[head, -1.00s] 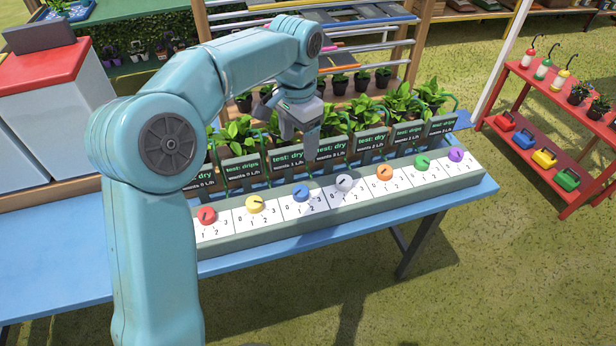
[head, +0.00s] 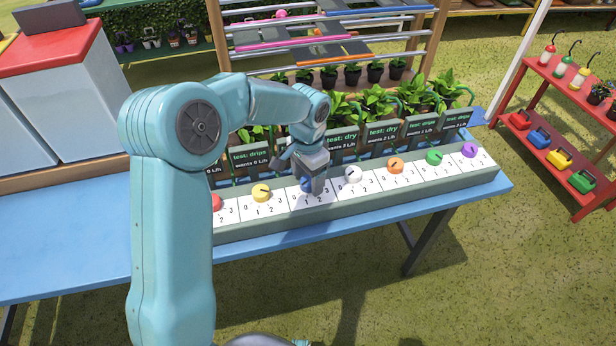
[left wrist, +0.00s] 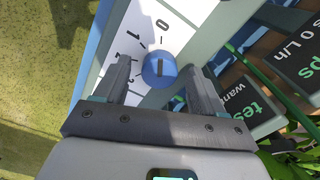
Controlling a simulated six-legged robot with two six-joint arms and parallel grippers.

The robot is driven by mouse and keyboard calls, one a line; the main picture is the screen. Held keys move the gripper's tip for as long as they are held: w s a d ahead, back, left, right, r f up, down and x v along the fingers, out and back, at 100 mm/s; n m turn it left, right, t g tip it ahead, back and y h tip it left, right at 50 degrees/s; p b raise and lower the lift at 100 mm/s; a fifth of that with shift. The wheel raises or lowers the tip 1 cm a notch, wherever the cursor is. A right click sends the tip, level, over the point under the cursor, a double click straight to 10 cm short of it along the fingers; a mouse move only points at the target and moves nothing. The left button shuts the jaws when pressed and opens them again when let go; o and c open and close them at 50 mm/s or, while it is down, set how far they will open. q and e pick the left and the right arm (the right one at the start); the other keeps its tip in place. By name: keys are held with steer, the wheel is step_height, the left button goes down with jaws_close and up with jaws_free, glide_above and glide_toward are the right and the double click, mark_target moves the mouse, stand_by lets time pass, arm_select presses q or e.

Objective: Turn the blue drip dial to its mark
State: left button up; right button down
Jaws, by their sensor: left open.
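The blue dial (head: 305,186) sits on a white numbered scale in the row of dials and is partly hidden by my left gripper in the head view. In the left wrist view the blue dial (left wrist: 160,71) lies between the fingertips, with a dark pointer line on its top. The digits 0, 1 and 2 show around it; the rest of the scale is partly covered. My left gripper (head: 314,187) is open, pointing down over the dial, with one finger on each side. I cannot tell whether either finger touches it. My right gripper is not in view.
A yellow dial (head: 261,192) and a white dial (head: 353,174) flank the blue one closely on the long grey panel (head: 420,191). The blue table (head: 70,245) is clear on the left.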

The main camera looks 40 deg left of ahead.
arm_select(q)
steer(key=shift+w+d+f, duration=0.1)
steer(key=shift+f, duration=0.25)
steer(key=c, duration=1.1)
steer(key=shift+o, duration=0.2)
